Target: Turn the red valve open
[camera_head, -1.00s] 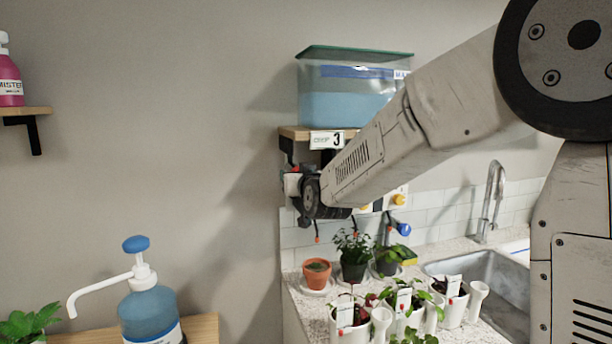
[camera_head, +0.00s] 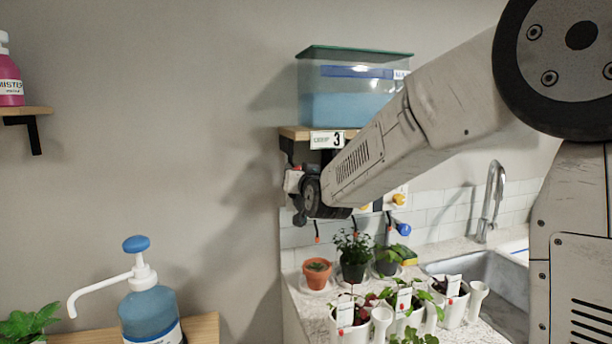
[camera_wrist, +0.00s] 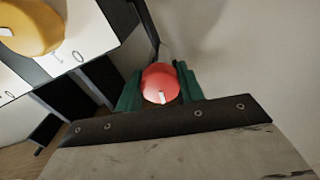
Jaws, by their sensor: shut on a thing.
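The red valve (camera_wrist: 160,84) shows in the wrist view as a round red knob with a short white mark near its lower edge. My gripper (camera_wrist: 158,90) has its green fingers on either side of the knob, shut on it. In the head view my wrist and forearm reach to the left under the shelf, and a small bit of red (camera_head: 297,168) shows beside the wrist. The rest of the valve is hidden there by my arm.
A yellow knob (camera_wrist: 30,26) on a white plate is close by in the wrist view. A water tank (camera_head: 350,90) stands on the shelf above. A blue knob (camera_head: 403,229), potted plants (camera_head: 353,250) and a sink (camera_head: 490,275) are below. A pump bottle (camera_head: 150,310) stands at lower left.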

